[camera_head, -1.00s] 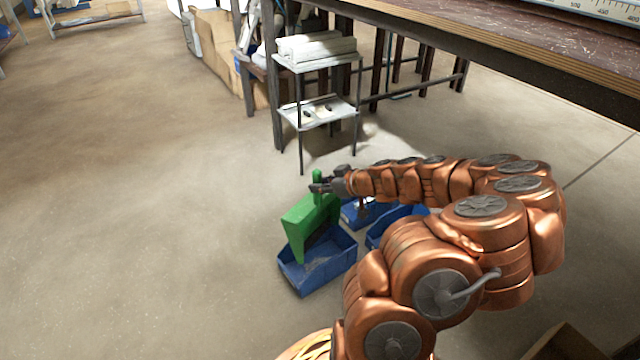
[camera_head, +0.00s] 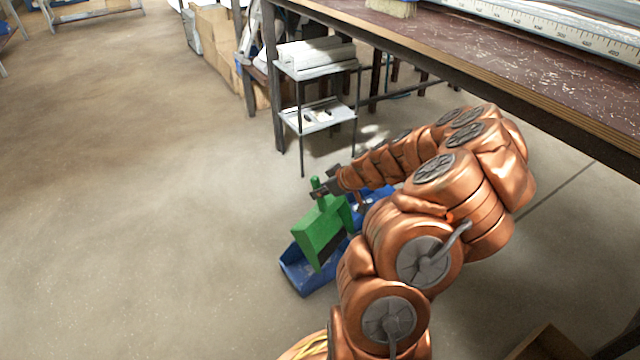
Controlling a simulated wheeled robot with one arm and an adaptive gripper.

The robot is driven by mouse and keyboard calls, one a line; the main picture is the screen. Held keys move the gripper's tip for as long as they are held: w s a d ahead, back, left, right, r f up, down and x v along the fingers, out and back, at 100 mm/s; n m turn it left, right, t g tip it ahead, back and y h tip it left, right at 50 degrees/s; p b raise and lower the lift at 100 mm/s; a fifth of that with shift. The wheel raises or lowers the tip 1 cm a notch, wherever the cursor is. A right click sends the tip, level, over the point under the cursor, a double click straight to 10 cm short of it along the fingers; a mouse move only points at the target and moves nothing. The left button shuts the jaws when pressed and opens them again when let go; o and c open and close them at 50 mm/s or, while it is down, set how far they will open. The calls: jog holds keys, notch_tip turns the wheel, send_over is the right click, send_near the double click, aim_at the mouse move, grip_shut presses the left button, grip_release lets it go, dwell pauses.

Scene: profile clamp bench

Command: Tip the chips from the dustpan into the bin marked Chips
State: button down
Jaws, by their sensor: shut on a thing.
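My gripper (camera_head: 325,190) is shut on the upright handle of the green dustpan (camera_head: 318,232). The dustpan is tilted, its pan hanging downward above a blue bin (camera_head: 297,274) on the floor. The dustpan hides much of the bin's inside, and my arm covers its right side. I cannot see chips in the pan or read any marking on the bin. Another blue bin (camera_head: 386,192) shows partly behind my arm.
A small metal rack (camera_head: 317,120) with pale profiles on top stands behind the bins. A workbench (camera_head: 500,60) with a long scale spans the upper right. Cardboard boxes (camera_head: 215,42) stand at the back. The floor at left is clear.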

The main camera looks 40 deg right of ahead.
aim_at(319, 185)
jog(key=shift+r+g+h+p, duration=0.25)
jog(key=shift+r+g+p, duration=0.75)
jog(key=shift+p, duration=2.2)
jog(key=shift+r+g+h+p, duration=0.25)
jog(key=shift+r+g+p, duration=0.75)
jog(key=shift+p, duration=2.2)
jog(key=shift+d+f+g+p, duration=0.1)
jog(key=shift+g+p, duration=0.6)
jog(key=shift+p, duration=0.3)
jog(key=r+g+p, duration=0.1)
jog(key=p, duration=0.3)
jog(key=shift+g+h, duration=0.3)
jog(key=shift+g, duration=0.1)
jog(key=shift+w+r+g+p, duration=0.1)
jog(key=shift+r+g+p, duration=0.2)
jog(key=shift+g+p, duration=0.8)
jog(key=shift+r+h, duration=0.1)
jog(key=shift+h, duration=0.2)
jog(key=shift+g, duration=0.3)
jog(key=shift+r+g, duration=0.35)
jog(key=shift+g, duration=0.15)
